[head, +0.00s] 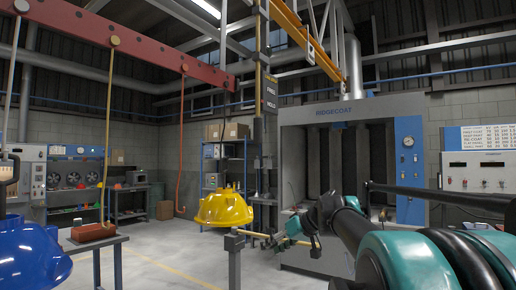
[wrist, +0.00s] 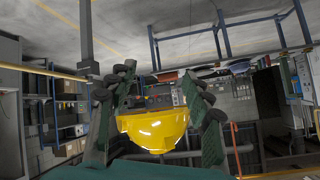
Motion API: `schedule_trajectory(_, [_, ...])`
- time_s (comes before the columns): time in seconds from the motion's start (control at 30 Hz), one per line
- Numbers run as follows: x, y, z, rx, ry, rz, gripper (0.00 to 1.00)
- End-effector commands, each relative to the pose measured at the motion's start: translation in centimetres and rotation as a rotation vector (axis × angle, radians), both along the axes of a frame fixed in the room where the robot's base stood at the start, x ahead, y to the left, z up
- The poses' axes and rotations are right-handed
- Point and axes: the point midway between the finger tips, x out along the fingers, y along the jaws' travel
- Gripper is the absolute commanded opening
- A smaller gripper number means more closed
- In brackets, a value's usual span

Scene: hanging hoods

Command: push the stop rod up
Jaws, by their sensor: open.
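A sign reading FREE above HOLD (head: 270,95) hangs beside a tall upright post with a thin yellow rod (head: 258,42) along its upper part. Which part is the stop rod is hard to tell. A level yellow bar (head: 254,234) runs from a short grey post towards my gripper (head: 292,228); a yellow bar (wrist: 55,72) also shows left of the fingers in the wrist view. My gripper (wrist: 160,82) is open, with nothing visibly held. Whether a finger touches the bar is unclear.
A yellow hood (head: 223,208) hangs left of my gripper and shows beyond the fingers in the wrist view (wrist: 153,132). A blue hood (head: 32,252) hangs at the near left. A grey booth (head: 300,115) stands behind my arm. Some floor is clear at centre left.

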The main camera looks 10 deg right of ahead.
Motion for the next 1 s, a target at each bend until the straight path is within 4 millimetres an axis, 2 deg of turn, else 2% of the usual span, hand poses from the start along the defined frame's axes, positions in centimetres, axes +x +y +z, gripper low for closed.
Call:
schedule_trajectory(0.03, [0.9, -0.7, 3.8, 0.023, -0.055, 0.006, 0.51])
schedule_trajectory(0.17, [2.4, -2.3, 13.8, 0.073, -0.225, 0.026, 0.51])
schedule_trajectory(0.2, [2.6, -2.8, 16.9, 0.086, -0.28, 0.028, 0.51])
schedule_trajectory(0.27, [2.7, -3.6, 21.5, 0.098, -0.365, 0.026, 0.51])
schedule_trajectory(0.3, [2.7, -4.2, 24.5, 0.104, -0.42, 0.022, 0.51])
schedule_trajectory(0.4, [2.2, -5.4, 31.0, 0.112, -0.545, 0.008, 0.51])
schedule_trajectory(0.5, [1.5, -6.3, 35.8, 0.112, -0.643, -0.01, 0.51])
schedule_trajectory(0.6, [1.0, -6.9, 38.7, 0.108, -0.706, -0.023, 0.51])
schedule_trajectory(0.7, [0.7, -7.1, 40.0, 0.106, -0.734, -0.029, 0.51])
schedule_trajectory(0.87, [1.6, -6.5, 40.2, 0.106, -0.74, -0.029, 0.51])
schedule_trajectory(1.0, [3.2, -5.3, 40.2, 0.107, -0.738, -0.024, 0.51])
